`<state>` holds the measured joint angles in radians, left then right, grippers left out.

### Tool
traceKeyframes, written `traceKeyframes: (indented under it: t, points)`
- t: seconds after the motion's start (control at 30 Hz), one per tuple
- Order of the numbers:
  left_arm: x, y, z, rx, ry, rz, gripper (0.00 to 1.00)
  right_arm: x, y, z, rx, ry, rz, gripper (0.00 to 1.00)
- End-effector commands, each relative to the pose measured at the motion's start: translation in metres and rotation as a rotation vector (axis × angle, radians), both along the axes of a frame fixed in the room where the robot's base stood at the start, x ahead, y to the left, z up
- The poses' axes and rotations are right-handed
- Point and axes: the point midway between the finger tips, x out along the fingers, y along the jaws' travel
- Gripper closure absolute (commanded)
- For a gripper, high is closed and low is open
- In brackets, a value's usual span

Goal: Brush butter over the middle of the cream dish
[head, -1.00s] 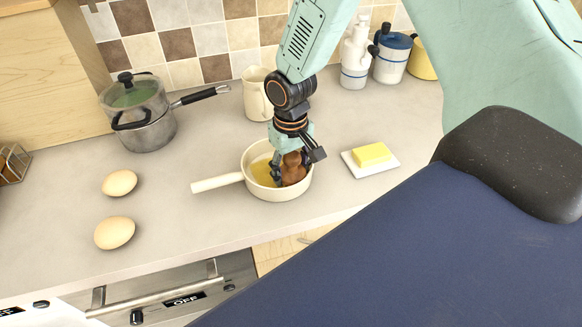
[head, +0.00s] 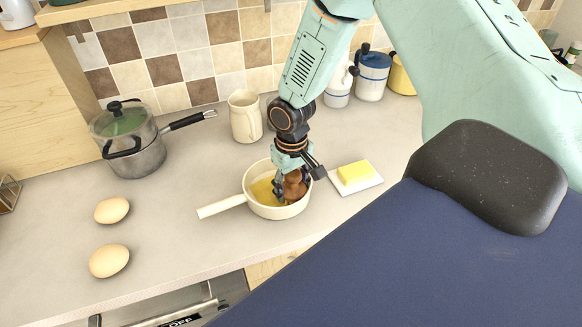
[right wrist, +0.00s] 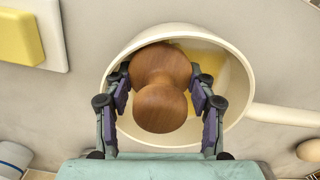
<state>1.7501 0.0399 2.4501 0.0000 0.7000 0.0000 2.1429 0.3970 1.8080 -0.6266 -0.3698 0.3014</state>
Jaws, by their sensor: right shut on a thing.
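The cream dish (head: 262,211) is a round pan with a handle to the left, standing on the counter; it also shows in the right wrist view (right wrist: 236,60). A yellow layer (head: 262,190) covers part of its floor. My right gripper (head: 288,188) points down into the dish, shut on a brown wooden knob-shaped handle (right wrist: 160,90). Whatever is under the handle is hidden, so I cannot tell whether it touches the dish floor. A yellow butter block (head: 355,172) lies on a white plate (head: 372,184) to the right of the dish. My left gripper is not in view.
A cream jug (head: 245,116) stands behind the dish. A lidded steel pot (head: 140,150) stands at the back left. Two eggs (head: 112,210) (head: 109,261) lie at the left. White canisters (head: 372,76) stand at the back right.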

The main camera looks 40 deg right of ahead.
Motion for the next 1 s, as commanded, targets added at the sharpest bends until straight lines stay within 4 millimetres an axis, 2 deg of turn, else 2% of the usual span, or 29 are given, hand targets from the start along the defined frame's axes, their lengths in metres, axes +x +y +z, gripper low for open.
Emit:
traceKeyframes:
  t: [0.43,0.83,1.0]
  points:
    - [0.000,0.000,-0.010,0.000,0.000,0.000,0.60,0.007,0.031,-0.002,-0.001,0.000,0.001,0.69]
    - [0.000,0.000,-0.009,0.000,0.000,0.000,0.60,0.007,0.034,-0.001,0.000,0.000,0.000,0.69]
    - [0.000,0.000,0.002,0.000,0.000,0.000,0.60,0.007,0.034,0.011,0.000,0.000,0.000,0.69]
